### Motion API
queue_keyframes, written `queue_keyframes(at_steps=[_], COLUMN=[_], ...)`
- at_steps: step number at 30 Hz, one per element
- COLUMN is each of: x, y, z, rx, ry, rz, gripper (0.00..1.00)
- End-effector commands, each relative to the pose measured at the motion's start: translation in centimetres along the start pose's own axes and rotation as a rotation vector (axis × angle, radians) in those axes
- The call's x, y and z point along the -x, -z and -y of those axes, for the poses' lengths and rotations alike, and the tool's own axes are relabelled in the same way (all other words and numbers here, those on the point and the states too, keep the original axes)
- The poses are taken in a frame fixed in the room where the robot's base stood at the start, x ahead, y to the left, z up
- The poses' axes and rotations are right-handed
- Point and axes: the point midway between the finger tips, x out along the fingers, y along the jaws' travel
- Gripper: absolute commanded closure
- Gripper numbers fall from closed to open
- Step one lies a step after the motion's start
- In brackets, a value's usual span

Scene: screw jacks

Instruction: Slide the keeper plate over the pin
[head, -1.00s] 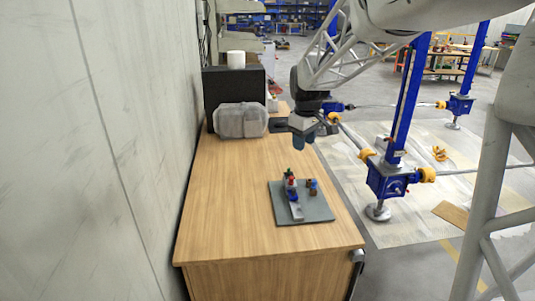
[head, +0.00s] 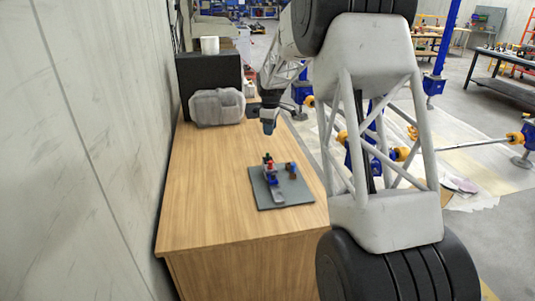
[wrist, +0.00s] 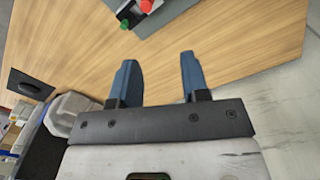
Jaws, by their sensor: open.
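A small grey base plate (head: 295,200) lies on the wooden table and carries a small fixture with red, green, blue and grey parts. A light grey strip (head: 276,193) with a blue part lies along the fixture; I cannot tell for sure which piece is the keeper plate or the pin. In the wrist view, a red knob (wrist: 147,6) and a green knob (wrist: 125,24) show at the top edge, and the rest is cut off. My gripper (head: 268,128) hangs above the table behind the base plate. Its blue fingers (wrist: 160,78) are apart with nothing between them.
A grey lidded case (head: 217,107) and a black box (head: 207,75) with a white cup-like roll on top stand at the table's far end. A wall runs along the left. The table (head: 205,200) left of the base plate is clear.

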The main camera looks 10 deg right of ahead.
Motion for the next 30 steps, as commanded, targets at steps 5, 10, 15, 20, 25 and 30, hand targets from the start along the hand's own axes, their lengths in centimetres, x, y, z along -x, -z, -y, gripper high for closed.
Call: queue_keyframes(at_steps=[5, 10, 15, 20, 25, 30], x=[-3.6, -6.9, -9.3, -10.4, -10.5, -10.5], y=[1.3, 2.3, 3.0, 3.3, 3.3, 3.3], z=[-3.2, -6.0, -7.8, -8.6, -8.7, -8.7], rx=[0.073, 0.14, 0.19, 0.213, 0.218, 0.217], ry=[0.014, 0.025, 0.033, 0.036, 0.036, 0.036], rz=[0.005, 0.009, 0.01, 0.011, 0.011, 0.011], gripper=[0.58, 0.58, 0.58, 0.58, 0.58, 0.58])
